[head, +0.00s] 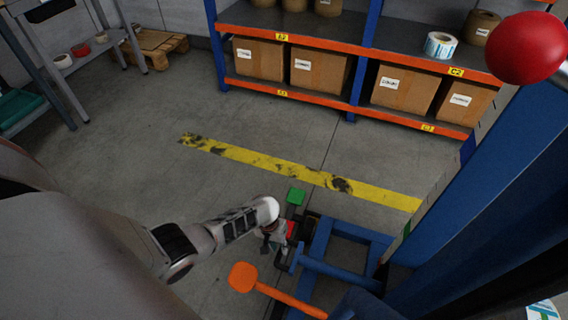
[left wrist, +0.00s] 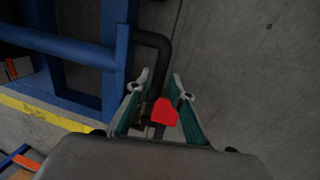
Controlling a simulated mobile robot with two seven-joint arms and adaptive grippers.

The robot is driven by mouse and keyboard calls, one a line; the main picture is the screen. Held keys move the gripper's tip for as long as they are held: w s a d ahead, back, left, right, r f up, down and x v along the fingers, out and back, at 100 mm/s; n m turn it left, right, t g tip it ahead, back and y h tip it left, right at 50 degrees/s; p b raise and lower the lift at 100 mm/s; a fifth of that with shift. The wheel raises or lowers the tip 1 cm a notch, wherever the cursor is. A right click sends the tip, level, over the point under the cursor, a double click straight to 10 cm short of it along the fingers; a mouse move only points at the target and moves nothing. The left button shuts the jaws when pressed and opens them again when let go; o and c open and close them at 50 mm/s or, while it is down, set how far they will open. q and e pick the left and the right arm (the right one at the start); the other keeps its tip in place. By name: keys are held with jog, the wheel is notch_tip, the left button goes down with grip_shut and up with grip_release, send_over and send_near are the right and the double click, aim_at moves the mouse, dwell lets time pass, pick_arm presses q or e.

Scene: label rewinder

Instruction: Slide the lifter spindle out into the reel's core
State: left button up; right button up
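The lifter (head: 480,180) is a blue mast with a blue base frame (head: 318,245) at the lower right of the head view. A green block (head: 296,196) and a red block (head: 291,229) sit beside the base. My left gripper (head: 276,246) is down at the red block. In the left wrist view the gripper (left wrist: 162,76) is open, with the red block (left wrist: 165,112) between its teal fingers and nearer the right one; contact is unclear. I cannot identify the spindle or the reel's core. A white-and-blue roll (head: 543,312) is cut off at the lower right corner. My right gripper is not in view.
An orange lever (head: 262,283) sticks out close to my left gripper. A red ball knob (head: 527,48) is at the upper right. A rack (head: 300,40) with boxes and rolls stands at the back. The floor around the yellow stripe (head: 270,165) is clear.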

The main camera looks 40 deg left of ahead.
pick_arm(q)
jog(key=shift+d+f, duration=0.2)
jog(key=shift+f, duration=0.65)
jog(key=shift+w+r, duration=0.15)
jog(key=shift+w, duration=0.05)
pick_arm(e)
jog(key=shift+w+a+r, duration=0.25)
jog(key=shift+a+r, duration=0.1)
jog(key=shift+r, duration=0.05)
pick_arm(q)
jog(key=shift+c, duration=0.5)
grip_shut()
jog(key=shift+d, duration=0.1)
